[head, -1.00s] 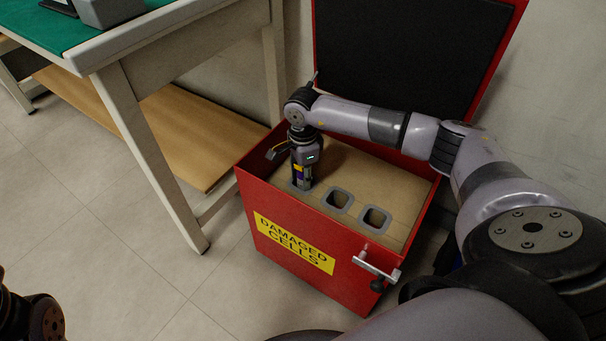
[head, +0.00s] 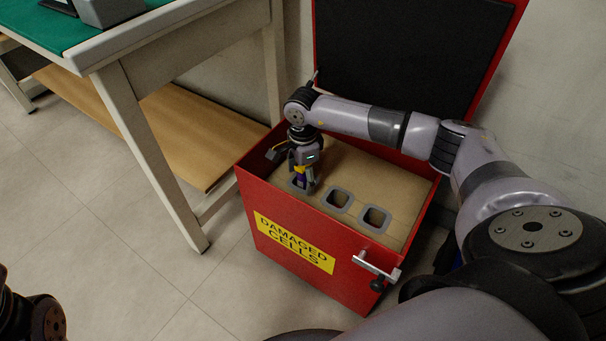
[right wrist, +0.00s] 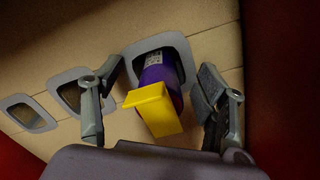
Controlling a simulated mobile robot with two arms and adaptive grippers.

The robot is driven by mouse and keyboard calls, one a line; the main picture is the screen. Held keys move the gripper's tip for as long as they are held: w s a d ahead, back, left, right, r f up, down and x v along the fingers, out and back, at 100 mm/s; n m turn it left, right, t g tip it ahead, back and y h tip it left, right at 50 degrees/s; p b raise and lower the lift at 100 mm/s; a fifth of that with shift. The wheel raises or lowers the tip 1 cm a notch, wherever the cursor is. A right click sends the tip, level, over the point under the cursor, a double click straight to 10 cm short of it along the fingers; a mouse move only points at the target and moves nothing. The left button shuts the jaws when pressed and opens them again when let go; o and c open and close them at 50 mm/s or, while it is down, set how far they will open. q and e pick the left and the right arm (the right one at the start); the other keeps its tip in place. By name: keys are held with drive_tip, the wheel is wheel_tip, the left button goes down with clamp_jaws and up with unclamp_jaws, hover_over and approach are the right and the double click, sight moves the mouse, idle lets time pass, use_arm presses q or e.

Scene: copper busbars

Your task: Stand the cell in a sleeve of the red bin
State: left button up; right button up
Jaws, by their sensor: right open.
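The cell (right wrist: 161,78) is purple with a yellow cap and a white label. In the right wrist view its lower end is inside a grey-rimmed sleeve (right wrist: 172,41), and it looks roughly upright. My right gripper (right wrist: 159,82) is open, with one finger on each side of the cell and gaps visible. In the head view my right gripper (head: 303,176) is over the leftmost sleeve of the red bin (head: 318,287), and the cell (head: 302,173) shows partly below it. How deep the cell sits is hidden. My left gripper is out of view.
Two empty sleeves (head: 339,200) (head: 375,218) lie to the right in the tan insert (head: 385,187). The bin's dark-lined lid (head: 400,60) stands open behind. A green-topped bench (head: 70,35) with a wooden lower shelf (head: 175,125) is at the left. Open floor lies in front.

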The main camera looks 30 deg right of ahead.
drive_tip(key=shift+o, duration=0.3)
drive_tip(key=o, duration=0.5)
drive_tip(key=shift+r, duration=0.1)
wheel_tip(320, 180, up, 12)
drive_tip(key=shift+f, duration=0.1)
idle(0.5)
idle(0.4)
